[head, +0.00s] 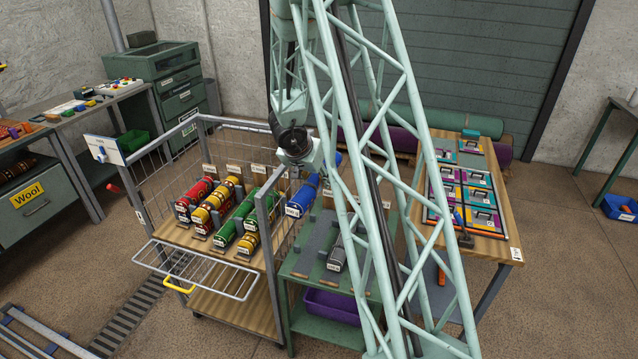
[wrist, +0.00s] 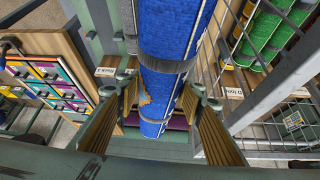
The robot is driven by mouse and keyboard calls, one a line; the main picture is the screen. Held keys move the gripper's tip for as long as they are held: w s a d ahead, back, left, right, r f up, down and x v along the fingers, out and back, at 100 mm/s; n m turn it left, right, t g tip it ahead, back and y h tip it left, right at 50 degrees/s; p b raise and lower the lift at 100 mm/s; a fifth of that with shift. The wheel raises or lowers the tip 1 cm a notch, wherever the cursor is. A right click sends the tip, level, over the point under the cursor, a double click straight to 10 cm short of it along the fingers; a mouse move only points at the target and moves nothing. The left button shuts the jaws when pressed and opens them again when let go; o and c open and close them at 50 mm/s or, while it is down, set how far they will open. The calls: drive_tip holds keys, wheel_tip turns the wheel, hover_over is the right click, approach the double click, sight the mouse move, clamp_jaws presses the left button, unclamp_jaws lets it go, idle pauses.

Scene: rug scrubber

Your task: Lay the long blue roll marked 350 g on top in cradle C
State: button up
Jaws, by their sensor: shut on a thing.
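The long blue roll (head: 301,199) is between my trolley-side and bench-side views, slanting with its white-labelled end toward the camera; the mark is too small to read. In the wrist view, the blue roll (wrist: 178,35) runs lengthwise between the fingers of my gripper (wrist: 163,88), which is shut on it. In the head view my gripper is largely hidden by my arm. A tag starting with "D" (wrist: 235,93) shows right of the roll, and another small tag (wrist: 105,71) left of it. I cannot tell which cradle is C, or whether the roll touches a support.
A wire-sided trolley (head: 262,262) holds red (head: 194,197), yellow (head: 213,203) and green (head: 231,228) rolls. A green bench (head: 300,268) carries a grey roll (head: 337,255), with a purple bin (head: 333,304) below. A wooden table (head: 490,240) with coloured panels stands right.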

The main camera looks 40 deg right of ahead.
sight(315, 176)
drive_tip(key=shift+m, duration=0.3)
drive_tip(key=r+p, duration=0.1)
drive_tip(key=r, duration=0.1)
drive_tip(key=a+r+p, duration=0.1)
drive_tip(key=r, duration=0.2)
drive_tip(key=r+p, duration=0.2)
drive_tip(key=shift+s+a+r, duration=0.15)
drive_tip(key=shift+s+r, duration=0.1)
drive_tip(key=shift+s, duration=0.1)
drive_tip(key=a+r, duration=0.1)
drive_tip(key=w+a+r+p, duration=0.1)
drive_tip(key=shift+w+a+r, duration=0.1)
drive_tip(key=shift+a+r, duration=0.2)
drive_tip(key=shift+r, duration=0.1)
drive_tip(key=w+a+n+t+y+b, duration=0.1)
drive_tip(key=w+a+n, duration=0.25)
drive_tip(key=a, duration=0.45)
drive_tip(key=w+a+n+t+y+b, duration=0.15)
drive_tip(key=w+a, duration=0.25)
drive_tip(key=a, duration=0.5)
drive_tip(key=s+a+f+n+y+b, duration=0.1)
drive_tip(key=a+f+n+b, duration=0.3)
drive_tip(key=a+f, duration=0.5)
drive_tip(key=s+a+f+n+t+y+b, duration=0.1)
drive_tip(key=s+a+f+n+y+b, duration=0.1)
drive_tip(key=a+f+n+b, duration=0.2)
drive_tip(key=shift+a+f+n+y+b, duration=0.4)
drive_tip(key=shift+a+f+b, duration=1.25)
drive_tip(key=shift+a+f, duration=2.25)
